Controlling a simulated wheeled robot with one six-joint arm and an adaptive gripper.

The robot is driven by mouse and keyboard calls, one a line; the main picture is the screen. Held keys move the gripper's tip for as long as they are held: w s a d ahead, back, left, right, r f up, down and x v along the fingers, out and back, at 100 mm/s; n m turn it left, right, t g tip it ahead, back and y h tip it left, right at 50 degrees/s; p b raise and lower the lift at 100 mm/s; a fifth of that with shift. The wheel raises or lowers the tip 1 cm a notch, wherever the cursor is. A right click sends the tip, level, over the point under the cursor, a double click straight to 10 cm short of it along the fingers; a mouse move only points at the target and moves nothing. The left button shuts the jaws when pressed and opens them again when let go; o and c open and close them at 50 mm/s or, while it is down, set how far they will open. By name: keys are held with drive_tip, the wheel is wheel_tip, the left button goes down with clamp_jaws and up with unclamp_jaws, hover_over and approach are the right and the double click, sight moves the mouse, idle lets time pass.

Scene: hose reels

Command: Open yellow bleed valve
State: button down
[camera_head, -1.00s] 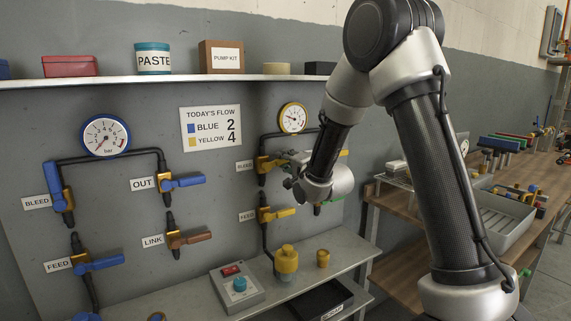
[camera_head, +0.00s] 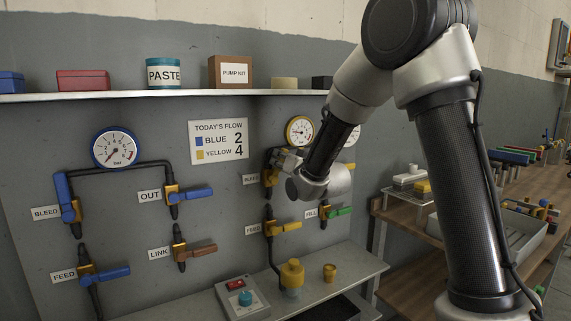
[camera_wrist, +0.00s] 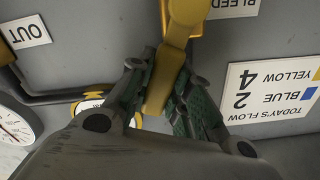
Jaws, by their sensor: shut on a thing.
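The yellow bleed valve (camera_head: 270,178) is on the pipe beside its BLEED label, below the yellow-rimmed gauge. Its yellow lever (camera_wrist: 163,80) shows in the wrist view, running from the valve body at the top edge down between my fingers. My gripper (camera_head: 285,158) is at the upper right of the valve body in the head view and largely hides the lever there. In the wrist view my gripper (camera_wrist: 160,95) is shut on the lever, one dark green finger on each side. That view is upside down, so the lever points mostly upward on the panel.
The yellow feed valve (camera_head: 283,227) is below, with the green-handled fill valve (camera_head: 337,212) to its right. Blue valves and a brown link valve (camera_head: 195,249) are at the left. A shelf (camera_head: 150,94) runs above and a ledge (camera_head: 340,266) below.

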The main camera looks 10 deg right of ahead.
drive_tip(key=shift+s+a+r+n, duration=0.15)
drive_tip(key=shift+a+n, duration=0.2)
drive_tip(key=shift+n, duration=0.25)
drive_tip(key=shift+s+a+f+n, duration=0.1)
drive_tip(key=shift+a+n, duration=0.2)
drive_tip(key=shift+n, duration=0.3)
drive_tip(key=shift+s+a+n, duration=0.2)
drive_tip(key=shift+a+n, duration=0.35)
drive_tip(key=shift+n, duration=0.55)
drive_tip(key=c, duration=1.3)
unclamp_jaws()
drive_tip(key=shift+c, duration=0.2)
drive_tip(key=shift+o, duration=0.3)
drive_tip(key=shift+r, duration=0.1)
